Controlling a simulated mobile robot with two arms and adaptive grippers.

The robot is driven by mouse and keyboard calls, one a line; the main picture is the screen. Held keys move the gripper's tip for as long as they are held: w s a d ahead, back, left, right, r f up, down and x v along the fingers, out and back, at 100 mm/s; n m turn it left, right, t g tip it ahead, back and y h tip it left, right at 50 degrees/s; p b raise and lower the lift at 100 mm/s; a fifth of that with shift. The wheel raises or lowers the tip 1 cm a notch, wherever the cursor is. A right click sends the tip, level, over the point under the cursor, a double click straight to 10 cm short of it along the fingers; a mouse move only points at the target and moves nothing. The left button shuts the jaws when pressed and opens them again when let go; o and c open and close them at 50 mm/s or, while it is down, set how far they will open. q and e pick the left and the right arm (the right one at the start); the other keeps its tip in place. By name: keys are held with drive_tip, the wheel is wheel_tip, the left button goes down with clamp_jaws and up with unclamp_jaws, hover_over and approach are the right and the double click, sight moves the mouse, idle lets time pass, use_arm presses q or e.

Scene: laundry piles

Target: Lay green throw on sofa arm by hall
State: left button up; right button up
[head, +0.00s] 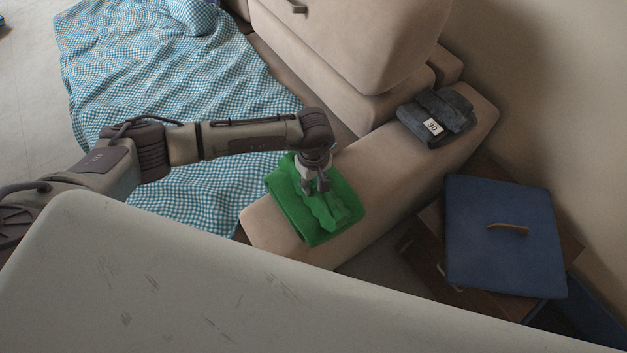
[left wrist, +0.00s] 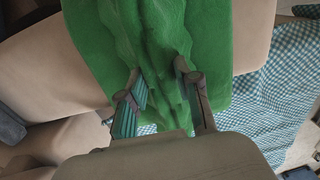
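The green throw (head: 298,218) lies folded over the near end of the beige sofa arm (head: 375,180), with a raised, creased ridge along its middle. My left gripper (head: 318,188) points down onto the throw. In the left wrist view the green throw (left wrist: 215,45) fills the upper middle, and its bunched ridge lies between the two fingers of my left gripper (left wrist: 160,75). The fingers are partly closed and appear to pinch that ridge; the exact contact is hard to see. The throw's edges hang over the arm's sides. My right gripper is not in view.
A dark grey folded cloth (head: 455,118) with a "30" tag lies farther along the sofa arm. A blue-checked blanket (head: 180,75) covers the seat. A blue lidded item (head: 485,265) with a tan handle stands on a wooden table beside the arm. A pale surface (head: 200,290) fills the foreground.

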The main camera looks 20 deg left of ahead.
use_arm(q)
drive_tip(key=o, duration=0.5)
drive_tip(key=shift+c, duration=0.2)
drive_tip(key=shift+r+p, duration=0.2)
drive_tip(key=shift+p, duration=0.1)
wheel_tip(320, 180, up, 12)
drive_tip(key=b, duration=0.1)
drive_tip(key=shift+f, duration=0.15)
